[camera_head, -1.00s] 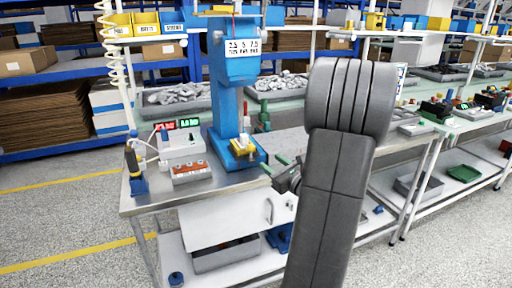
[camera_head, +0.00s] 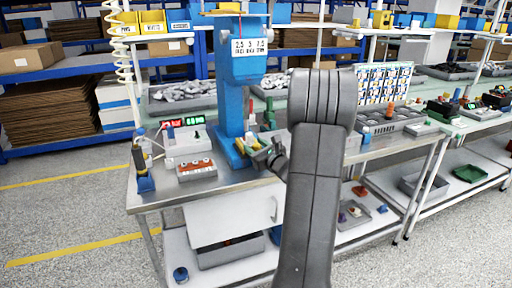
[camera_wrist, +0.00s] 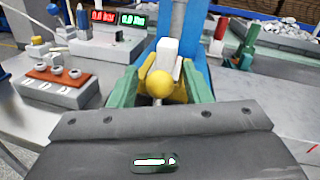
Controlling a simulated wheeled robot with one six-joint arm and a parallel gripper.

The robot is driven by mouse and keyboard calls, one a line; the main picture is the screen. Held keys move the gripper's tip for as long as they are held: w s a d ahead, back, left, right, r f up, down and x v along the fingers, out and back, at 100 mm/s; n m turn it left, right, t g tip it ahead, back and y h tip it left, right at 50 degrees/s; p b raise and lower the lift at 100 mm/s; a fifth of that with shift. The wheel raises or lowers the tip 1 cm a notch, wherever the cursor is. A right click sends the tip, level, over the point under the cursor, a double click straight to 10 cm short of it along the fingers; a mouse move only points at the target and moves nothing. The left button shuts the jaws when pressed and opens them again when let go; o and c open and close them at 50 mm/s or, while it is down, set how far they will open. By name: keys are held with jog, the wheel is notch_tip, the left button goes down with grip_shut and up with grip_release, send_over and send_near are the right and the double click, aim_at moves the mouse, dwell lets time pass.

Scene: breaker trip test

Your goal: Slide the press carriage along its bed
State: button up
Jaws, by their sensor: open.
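The blue press (camera_head: 232,92) stands on the metal workbench (camera_head: 160,198). Its blue bed (camera_head: 232,156) shows at the foot of the column. The carriage, yellow with a white block on top, sits on the bed in the wrist view, its round yellow knob (camera_wrist: 159,84) facing me. In the wrist view my gripper (camera_wrist: 160,88) is open, one finger on each side of the knob. I cannot tell whether the fingers touch it.
A blue-based bottle-like tool (camera_head: 143,170) is at the bench's left edge. Bare bench top shows right of the press in the wrist view (camera_wrist: 275,88).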

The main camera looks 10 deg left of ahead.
grip_shut()
jog(key=w+d, duration=0.6)
jog(key=d, duration=0.3)
jog(key=w+d+p, duration=0.1)
jog(key=w+d, duration=0.5)
jog(key=d, duration=0.3)
jog(key=shift+w+d, duration=0.15)
grip_release()
jog(key=b+v, duration=0.1)
jog(key=v, duration=1.3)
jog(key=shift+w, duration=0.15)
